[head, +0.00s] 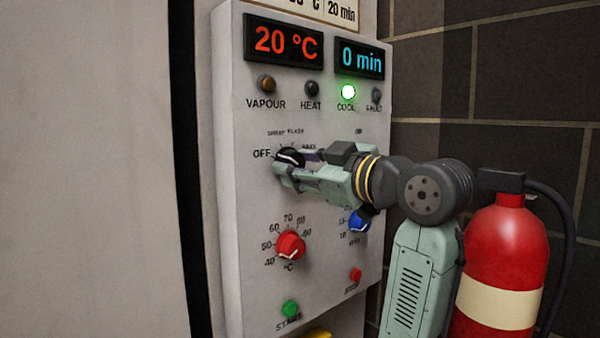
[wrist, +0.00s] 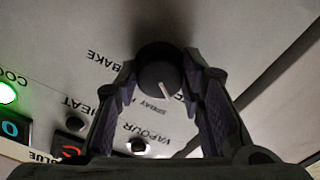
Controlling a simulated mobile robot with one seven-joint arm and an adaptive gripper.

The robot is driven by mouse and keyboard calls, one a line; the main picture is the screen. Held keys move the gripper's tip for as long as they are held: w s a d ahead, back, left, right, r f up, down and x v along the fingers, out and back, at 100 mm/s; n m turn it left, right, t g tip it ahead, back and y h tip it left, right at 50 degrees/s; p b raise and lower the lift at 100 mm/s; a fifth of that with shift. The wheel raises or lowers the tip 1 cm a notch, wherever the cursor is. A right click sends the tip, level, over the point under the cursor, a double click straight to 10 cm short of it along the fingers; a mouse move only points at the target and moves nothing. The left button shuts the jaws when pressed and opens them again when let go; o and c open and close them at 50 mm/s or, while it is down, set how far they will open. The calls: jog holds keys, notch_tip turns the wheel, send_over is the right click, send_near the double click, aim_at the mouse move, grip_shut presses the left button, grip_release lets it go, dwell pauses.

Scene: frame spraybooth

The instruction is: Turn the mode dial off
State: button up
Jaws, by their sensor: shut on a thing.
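The mode dial (head: 290,157) is a black round knob on the light grey control panel (head: 240,210), just right of the OFF label. My gripper (head: 291,164) reaches it from the right, and its fingers partly hide the dial and the labels around it. In the wrist view the dial (wrist: 158,76) sits between the two fingertips of my gripper (wrist: 160,72), which are shut on its sides. A short white pointer mark shows on its face, near the SPRAY lettering. Its exact setting is hard to tell.
Below are a red temperature dial (head: 291,246), a blue dial (head: 358,221), a green start button (head: 290,308) and a red stop button (head: 355,274). The COOL lamp (head: 348,92) glows green. Displays read 20 °C and 0 min. A red fire extinguisher (head: 505,250) stands close right of my arm.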

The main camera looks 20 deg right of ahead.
jog(key=shift+n+b, duration=0.35)
jog(key=shift+n, duration=0.95)
jog(key=o, duration=1.1)
jog(key=shift+o, duration=0.2)
jog(key=v, duration=1.2)
jog(key=shift+s, duration=0.1)
